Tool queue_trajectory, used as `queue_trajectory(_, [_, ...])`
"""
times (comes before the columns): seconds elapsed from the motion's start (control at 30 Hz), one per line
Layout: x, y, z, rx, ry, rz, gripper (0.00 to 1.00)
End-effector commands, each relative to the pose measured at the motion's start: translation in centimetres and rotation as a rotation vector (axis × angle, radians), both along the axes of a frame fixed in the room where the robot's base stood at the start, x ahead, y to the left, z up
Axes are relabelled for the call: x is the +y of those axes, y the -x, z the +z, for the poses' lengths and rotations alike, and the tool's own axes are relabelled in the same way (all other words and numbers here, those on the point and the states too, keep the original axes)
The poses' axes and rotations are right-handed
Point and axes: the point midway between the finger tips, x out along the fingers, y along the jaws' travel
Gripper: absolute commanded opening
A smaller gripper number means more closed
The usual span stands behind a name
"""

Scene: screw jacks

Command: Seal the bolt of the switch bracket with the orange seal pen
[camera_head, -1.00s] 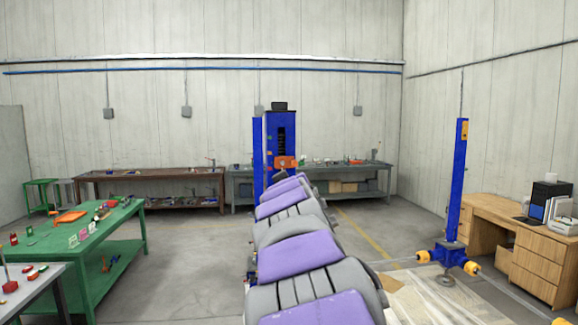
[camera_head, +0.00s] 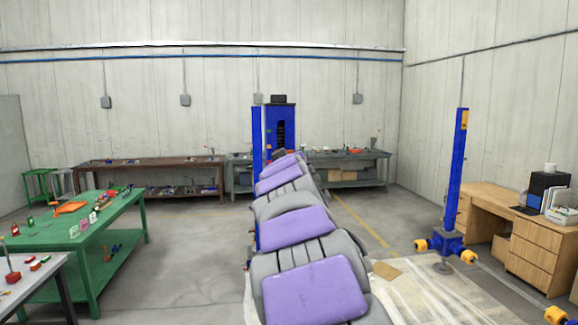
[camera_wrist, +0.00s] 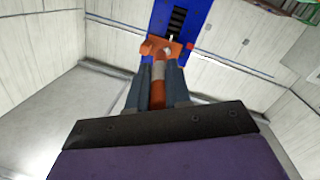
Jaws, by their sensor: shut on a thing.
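My gripper (camera_wrist: 158,80) is shut on the orange seal pen (camera_wrist: 157,97), whose orange body and paler section show between the dark fingers in the wrist view. The pen points away from me toward the blue column (camera_wrist: 178,18). The orange switch bracket (camera_wrist: 176,50) is on the column, just beyond the pen. I cannot tell whether the pen's tip touches it, and I cannot make out the bolt clearly. In the head view the blue column (camera_head: 280,125) stands past the end of my purple and grey arm, which hides the bracket there.
A green table (camera_head: 110,215) with small items stands at left. A brown bench (camera_head: 150,163) and a grey bench (camera_head: 350,158) line the back wall. A blue post (camera_head: 457,170) with yellow-ended feet and a wooden desk (camera_head: 530,255) are at right. Floor between is open.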

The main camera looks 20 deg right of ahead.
Motion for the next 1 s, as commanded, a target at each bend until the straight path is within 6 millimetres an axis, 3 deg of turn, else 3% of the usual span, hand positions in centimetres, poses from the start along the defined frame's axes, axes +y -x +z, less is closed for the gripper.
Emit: queue_trajectory(1.0, [-0.5,0.2,0.0,0.001,0.001,0.001,0.00])
